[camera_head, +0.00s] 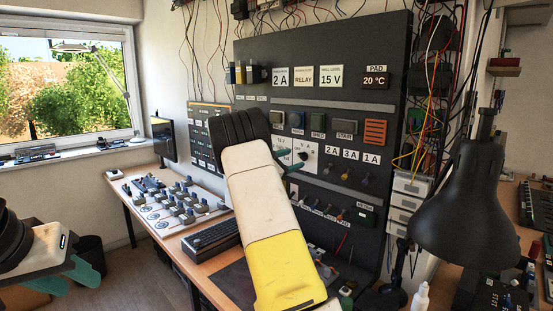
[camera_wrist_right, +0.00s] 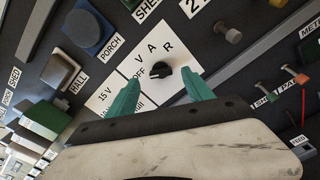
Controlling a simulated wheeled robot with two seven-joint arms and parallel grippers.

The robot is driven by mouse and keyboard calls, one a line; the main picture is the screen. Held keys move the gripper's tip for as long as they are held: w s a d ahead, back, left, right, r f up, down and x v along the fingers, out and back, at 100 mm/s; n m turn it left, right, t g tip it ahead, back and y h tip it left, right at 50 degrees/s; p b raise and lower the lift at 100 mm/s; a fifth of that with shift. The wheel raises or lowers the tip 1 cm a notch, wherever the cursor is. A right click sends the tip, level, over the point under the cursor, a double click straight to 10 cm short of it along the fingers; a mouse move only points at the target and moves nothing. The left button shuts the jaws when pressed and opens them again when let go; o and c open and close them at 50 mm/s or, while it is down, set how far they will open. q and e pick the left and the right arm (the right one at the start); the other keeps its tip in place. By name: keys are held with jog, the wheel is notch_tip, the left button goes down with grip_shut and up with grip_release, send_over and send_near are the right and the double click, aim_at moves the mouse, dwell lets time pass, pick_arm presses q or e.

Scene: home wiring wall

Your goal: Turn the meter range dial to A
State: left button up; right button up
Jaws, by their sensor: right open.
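The meter range dial is a small black knob (camera_wrist_right: 162,70) on a white plate marked V, A, R and OFF in the right wrist view. Its white plate (camera_head: 311,160) shows in the head view on the dark panel, partly hidden by my right arm. My right gripper (camera_wrist_right: 160,82) is open, with its green fingertips on either side of the knob. I cannot tell whether they touch it or which mark the knob points to. My right gripper (camera_head: 287,161) also shows at the panel in the head view. My left gripper (camera_head: 78,272) is low at the left, away from the panel.
The dark panel (camera_head: 390,100) carries labels, switches and small knobs around the dial. A black lamp (camera_head: 470,205) stands at the right. A desk with a white control board (camera_head: 165,205) and a dark keyboard-like device (camera_head: 211,236) lies left of my right arm.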

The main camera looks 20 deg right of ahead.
aim_at(301, 156)
jog(key=shift+x, duration=2)
grip_shut()
